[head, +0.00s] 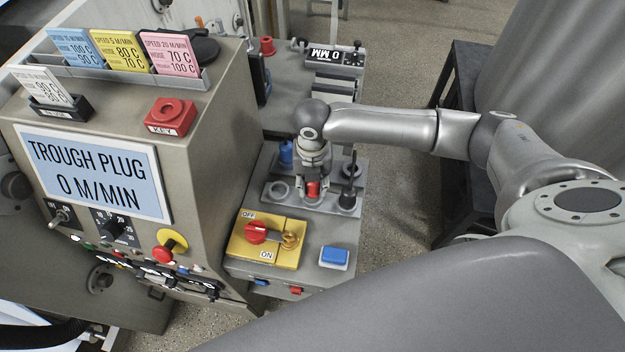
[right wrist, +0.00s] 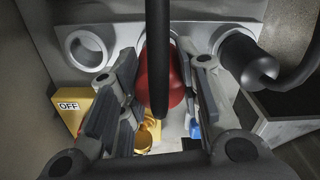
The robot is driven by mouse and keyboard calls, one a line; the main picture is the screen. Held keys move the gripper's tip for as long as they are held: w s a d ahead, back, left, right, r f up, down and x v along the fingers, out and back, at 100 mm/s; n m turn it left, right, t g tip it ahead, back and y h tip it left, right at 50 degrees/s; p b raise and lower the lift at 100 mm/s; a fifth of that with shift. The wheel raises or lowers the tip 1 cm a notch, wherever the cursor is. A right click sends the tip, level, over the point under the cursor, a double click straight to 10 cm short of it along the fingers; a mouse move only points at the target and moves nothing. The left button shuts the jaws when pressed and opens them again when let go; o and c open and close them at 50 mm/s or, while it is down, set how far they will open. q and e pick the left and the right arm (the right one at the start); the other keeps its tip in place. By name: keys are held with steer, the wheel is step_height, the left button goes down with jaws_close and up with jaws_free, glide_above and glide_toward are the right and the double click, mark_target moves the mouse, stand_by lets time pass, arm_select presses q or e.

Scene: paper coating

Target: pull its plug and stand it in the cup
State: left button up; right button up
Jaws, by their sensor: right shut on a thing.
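My right gripper (head: 314,186) points down over the grey panel with round holders, beside the machine cabinet. It is shut on a red plug (head: 313,188), which also shows between the fingers in the right wrist view (right wrist: 176,80). A dark upright bar (right wrist: 158,60) crosses in front of the red plug there. I cannot tell whether the plug is still seated. An empty round cup (head: 280,188) sits to the left of the gripper and shows as a pale ring in the right wrist view (right wrist: 86,49). My left gripper is not in view.
A blue plug (head: 286,154) stands behind the gripper at left. A black rod-like handle (head: 347,192) stands close at right. In front are a yellow OFF/ON switch plate (head: 270,240) and a blue button (head: 334,257). The cabinet's display (head: 93,175) reads "TROUGH PLUG 0 M/MIN".

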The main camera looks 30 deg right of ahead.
steer(key=shift+f+b, duration=0.55)
steer(key=shift+f, duration=0.65)
steer(key=o, duration=1.1)
steer(key=shift+o, duration=0.2)
step_height(320, 180, up, 12)
